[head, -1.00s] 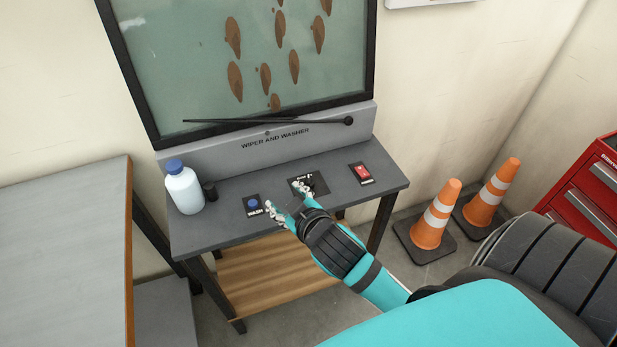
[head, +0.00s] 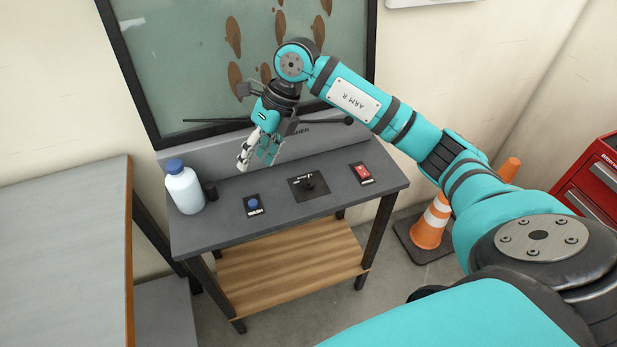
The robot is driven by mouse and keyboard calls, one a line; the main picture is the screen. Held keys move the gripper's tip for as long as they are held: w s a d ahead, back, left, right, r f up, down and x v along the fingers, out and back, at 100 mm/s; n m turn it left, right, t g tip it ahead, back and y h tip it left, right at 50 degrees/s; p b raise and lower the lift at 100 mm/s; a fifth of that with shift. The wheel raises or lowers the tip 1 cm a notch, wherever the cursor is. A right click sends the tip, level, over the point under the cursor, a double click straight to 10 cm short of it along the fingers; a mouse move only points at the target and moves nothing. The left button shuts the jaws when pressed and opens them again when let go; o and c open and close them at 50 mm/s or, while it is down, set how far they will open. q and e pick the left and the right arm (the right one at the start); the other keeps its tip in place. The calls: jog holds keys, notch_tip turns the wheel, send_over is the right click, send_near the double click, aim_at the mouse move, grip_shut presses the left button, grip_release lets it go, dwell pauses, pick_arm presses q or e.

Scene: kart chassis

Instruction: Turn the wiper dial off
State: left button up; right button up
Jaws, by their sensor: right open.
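The wiper dial (head: 309,186) is a black knob on a dark square plate, in the middle of the grey console top (head: 225,221). Its small markings are too small to read. My right gripper (head: 257,162) is open and empty above the back of the console, to the left of the dial and apart from it. Its fingers point down. The black wiper arm (head: 215,121) lies along the bottom of the muddy windscreen (head: 190,70), partly hidden by my right arm. My left gripper is not in view.
A blue wash button (head: 253,204) sits left of the dial and a red switch (head: 362,172) right of it. A white bottle with a blue cap (head: 185,190) stands at the console's left end. Orange cones (head: 431,222) stand on the floor at right.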

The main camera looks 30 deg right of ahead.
aim_at(309, 178)
jog(key=d+r+m+g+h, duration=0.1)
jog(key=d+h, duration=0.2)
jog(key=d, duration=0.3)
jog(key=d+r+m+h, duration=0.1)
jog(key=d+r+h, duration=0.1)
jog(key=d, duration=0.4)
jog(key=f, duration=1.1)
jog(key=f+p, duration=0.1)
jog(key=f, duration=0.5)
jog(key=shift+s+d+f, duration=0.15)
jog(key=shift+s+f, duration=0.15)
jog(key=shift+s, duration=0.05)
grip_shut()
